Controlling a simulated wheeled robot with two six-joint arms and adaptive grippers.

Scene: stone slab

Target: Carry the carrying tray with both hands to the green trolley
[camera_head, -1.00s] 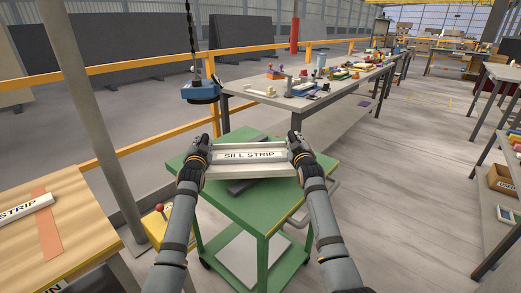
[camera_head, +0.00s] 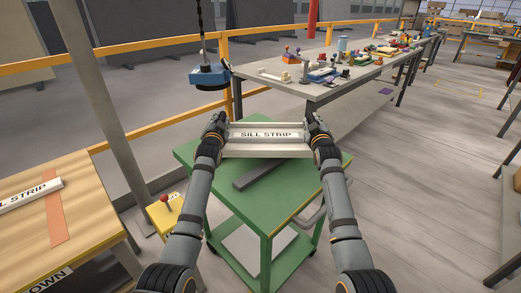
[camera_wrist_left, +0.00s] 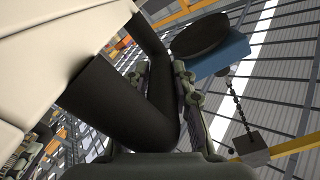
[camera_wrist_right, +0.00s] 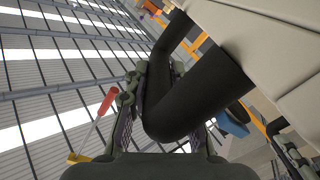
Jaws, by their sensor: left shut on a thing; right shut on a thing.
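The pale carrying tray (camera_head: 235,152) is in front of me in the head view, with a white strip labelled SILL STRIP (camera_head: 267,134) in it. My left gripper (camera_head: 217,124) is shut on the tray's left handle, a black bar in the left wrist view (camera_wrist_left: 120,105). My right gripper (camera_head: 316,125) is shut on the right handle, also black in the right wrist view (camera_wrist_right: 200,95). The tray looks about level and overlaps the far edge of the green trolley (camera_head: 270,208). I cannot tell the gap between them.
A dark grey bar (camera_head: 258,173) lies on the trolley top. A cluttered grey table (camera_head: 310,92) stands beyond it. A blue lifting device (camera_head: 209,76) hangs at the back left. A wooden table (camera_head: 90,225) with another labelled strip stands left. The floor at right is open.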

